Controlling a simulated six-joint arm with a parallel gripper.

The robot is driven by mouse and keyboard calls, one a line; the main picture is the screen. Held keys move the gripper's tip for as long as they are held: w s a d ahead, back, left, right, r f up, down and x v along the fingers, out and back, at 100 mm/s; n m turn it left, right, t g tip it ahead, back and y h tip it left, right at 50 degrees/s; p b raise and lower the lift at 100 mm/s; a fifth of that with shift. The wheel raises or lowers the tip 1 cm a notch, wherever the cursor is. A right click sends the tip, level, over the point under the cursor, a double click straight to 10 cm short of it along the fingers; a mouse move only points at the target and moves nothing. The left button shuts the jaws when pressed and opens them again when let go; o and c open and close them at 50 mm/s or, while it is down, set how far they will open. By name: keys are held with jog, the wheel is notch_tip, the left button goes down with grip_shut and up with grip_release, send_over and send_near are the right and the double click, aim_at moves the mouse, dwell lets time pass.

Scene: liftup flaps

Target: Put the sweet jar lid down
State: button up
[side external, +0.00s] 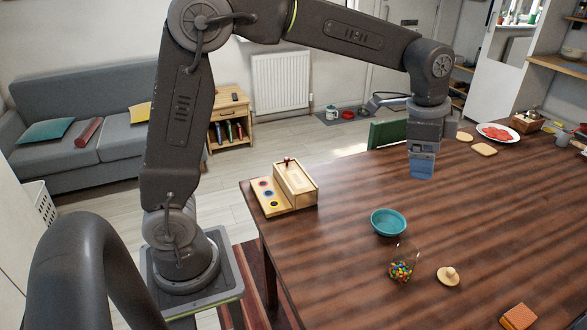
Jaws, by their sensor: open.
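The sweet jar (402,266) is clear glass with multicoloured sweets in its lower part, and it stands on the table with its top open. A round, pale wooden lid with a knob (448,276) lies on the table just right of the jar, knob up and apart from it. My gripper (421,174) points down over the table, beyond the jar and lid and well away from both. It is open and holds nothing that I can see. The gap between its fingers is hard to make out from this side.
A teal bowl (388,223) stands just behind the jar. A wooden box (296,184) with a board of coloured circles sits at the table's left edge. A plate of red slices (497,132) and bread slices (483,149) are at the back right. The table's right middle is clear.

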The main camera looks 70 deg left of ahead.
jog(key=s+a+n+t, duration=0.1)
jog(key=s+n, duration=0.4)
jog(key=s, duration=0.7)
jog(key=s+a+n+t, duration=0.2)
jog(key=s+n, duration=0.3)
jog(key=s, duration=0.7)
jog(key=shift+s+a+f, duration=0.15)
jog(key=shift+s+a, duration=0.1)
jog(key=shift+a, duration=0.55)
